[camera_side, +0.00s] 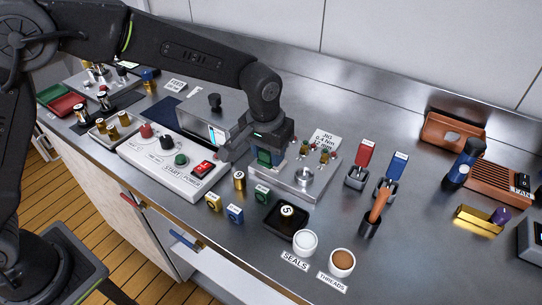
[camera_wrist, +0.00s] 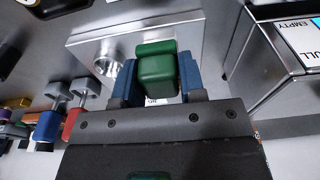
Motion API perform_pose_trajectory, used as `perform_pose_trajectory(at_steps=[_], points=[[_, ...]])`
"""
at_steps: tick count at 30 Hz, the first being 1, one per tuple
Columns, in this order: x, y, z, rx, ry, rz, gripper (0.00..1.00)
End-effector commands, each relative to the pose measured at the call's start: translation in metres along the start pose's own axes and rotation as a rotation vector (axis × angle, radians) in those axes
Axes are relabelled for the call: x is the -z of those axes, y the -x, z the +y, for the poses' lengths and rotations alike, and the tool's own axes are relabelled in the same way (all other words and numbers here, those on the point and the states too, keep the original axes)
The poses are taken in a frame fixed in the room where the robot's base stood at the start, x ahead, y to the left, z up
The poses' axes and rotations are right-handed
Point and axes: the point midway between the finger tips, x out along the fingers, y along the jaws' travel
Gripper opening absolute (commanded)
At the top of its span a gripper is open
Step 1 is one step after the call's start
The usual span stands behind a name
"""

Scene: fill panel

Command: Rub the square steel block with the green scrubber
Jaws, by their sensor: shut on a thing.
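My gripper (camera_side: 268,157) is shut on the green scrubber (camera_wrist: 158,72), a small rounded green block pinched between two blue fingertips in the wrist view. The scrubber also shows between the fingers in the side view (camera_side: 264,157). The square steel block (camera_side: 290,186), a low flat block with a round steel knob and small brass-and-red fittings on top, is right under and beside my gripper. In the wrist view the steel block (camera_wrist: 88,52) lies behind the scrubber. I cannot tell whether the scrubber touches it.
A control box (camera_side: 180,158) with buttons and a steel box (camera_side: 212,112) stand left of my gripper. A black tray (camera_side: 277,222), a white cup (camera_side: 305,242) and a brown-filled cup (camera_side: 342,262) sit in front. Red and blue levers (camera_side: 363,155) stand to the right.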

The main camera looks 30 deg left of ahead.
Motion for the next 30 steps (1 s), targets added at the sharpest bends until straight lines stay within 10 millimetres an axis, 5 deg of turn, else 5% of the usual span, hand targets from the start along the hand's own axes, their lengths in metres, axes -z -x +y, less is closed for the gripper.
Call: perform_pose_trajectory(at_steps=[16,30], points=[[0.007,0.049,0.000,-0.002,0.001,0.004,0.15],[0.007,0.053,0.000,-0.001,0.001,0.003,0.15]])
